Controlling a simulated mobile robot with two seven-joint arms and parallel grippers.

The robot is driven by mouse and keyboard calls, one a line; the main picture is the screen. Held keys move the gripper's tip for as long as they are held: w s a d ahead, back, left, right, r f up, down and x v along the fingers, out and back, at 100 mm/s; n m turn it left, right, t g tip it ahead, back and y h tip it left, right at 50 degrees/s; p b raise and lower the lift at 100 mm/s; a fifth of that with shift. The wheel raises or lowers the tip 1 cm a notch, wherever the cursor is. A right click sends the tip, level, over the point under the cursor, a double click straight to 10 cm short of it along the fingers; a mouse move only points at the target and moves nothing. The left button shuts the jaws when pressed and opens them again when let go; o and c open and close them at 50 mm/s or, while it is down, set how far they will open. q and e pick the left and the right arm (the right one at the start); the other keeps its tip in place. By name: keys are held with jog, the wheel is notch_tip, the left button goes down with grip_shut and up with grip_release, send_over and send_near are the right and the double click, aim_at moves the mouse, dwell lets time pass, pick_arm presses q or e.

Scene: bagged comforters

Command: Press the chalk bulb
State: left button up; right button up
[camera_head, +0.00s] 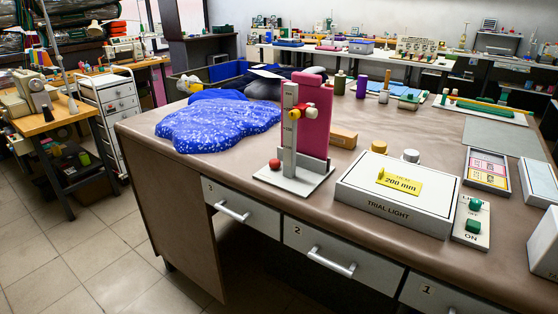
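A small round red bulb (275,164) sits on the white base plate (297,183) of a marking stand, at the front left of the grey post. It looks like the chalk bulb, though nothing labels it. The upright grey post (289,130) bears a scale and carries a slider (302,111) with yellow and red parts. A tall pink panel (315,118) stands just behind the post. The stand is near the front edge of the brown table (240,165). Neither of my grippers is in view.
Blue speckled fabric (217,124) lies left of the stand. Right of it are a white box marked TRIAL LIGHT (388,208) with a yellow 200 mm plate (400,183) and a switch panel with green knobs (472,222). Drawers (240,208) are below the table's front edge.

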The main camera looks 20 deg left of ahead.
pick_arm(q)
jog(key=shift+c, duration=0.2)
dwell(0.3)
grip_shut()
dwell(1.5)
